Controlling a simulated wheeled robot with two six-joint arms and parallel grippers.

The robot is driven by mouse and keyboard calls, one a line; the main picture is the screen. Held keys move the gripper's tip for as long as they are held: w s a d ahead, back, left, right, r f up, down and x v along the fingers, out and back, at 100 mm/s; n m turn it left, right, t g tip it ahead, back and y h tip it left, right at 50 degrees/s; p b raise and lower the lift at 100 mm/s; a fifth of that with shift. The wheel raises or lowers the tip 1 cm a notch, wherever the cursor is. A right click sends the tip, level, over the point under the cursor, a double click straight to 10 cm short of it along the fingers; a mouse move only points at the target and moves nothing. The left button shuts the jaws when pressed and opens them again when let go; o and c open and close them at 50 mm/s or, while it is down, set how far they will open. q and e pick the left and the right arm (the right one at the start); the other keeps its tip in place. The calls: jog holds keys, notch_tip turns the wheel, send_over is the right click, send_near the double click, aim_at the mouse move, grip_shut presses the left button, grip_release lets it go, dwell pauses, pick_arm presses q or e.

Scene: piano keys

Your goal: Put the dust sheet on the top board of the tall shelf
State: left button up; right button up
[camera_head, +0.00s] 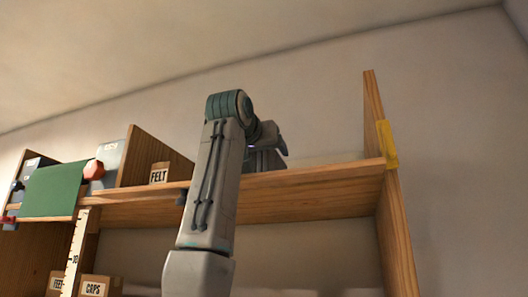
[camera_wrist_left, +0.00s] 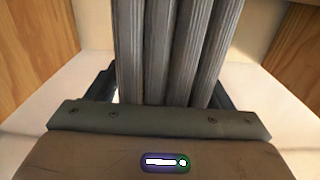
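The tall shelf's top board (camera_head: 310,182) is wooden and runs to a raised right side panel (camera_head: 374,115). My left arm rises in front of it, with the left gripper (camera_head: 270,152) over the board, partly hidden by my own wrist. In the left wrist view, the dust sheet (camera_wrist_left: 175,45) is a grey bundle with lengthwise folds between the gripper's fingers (camera_wrist_left: 165,90). The fingers appear shut on it, though their tips are hidden behind it. Whether the sheet touches the board cannot be told. My right gripper is not in view.
A small FELT box (camera_head: 160,173) stands on the board, left of my arm, beside a wooden divider (camera_head: 150,155). Yellow tape (camera_head: 387,145) marks the right panel. The board's right part looks clear.

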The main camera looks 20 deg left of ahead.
pick_arm(q)
jog(key=shift+r, duration=0.3)
jog(key=s+b, duration=0.1)
jog(key=s, duration=0.1)
jog(key=s+b, duration=0.1)
jog(key=s, duration=0.1)
jog(key=s+b, duration=0.1)
jog(key=s, duration=0.1)
jog(key=shift+a+f+b, duration=0.15)
jog(key=shift+f+b, duration=0.2)
jog(key=shift+b, duration=0.05)
jog(key=s+b, duration=0.2)
jog(key=s, duration=0.4)
jog(key=shift+r, duration=0.3)
jog(key=shift+a, duration=0.1)
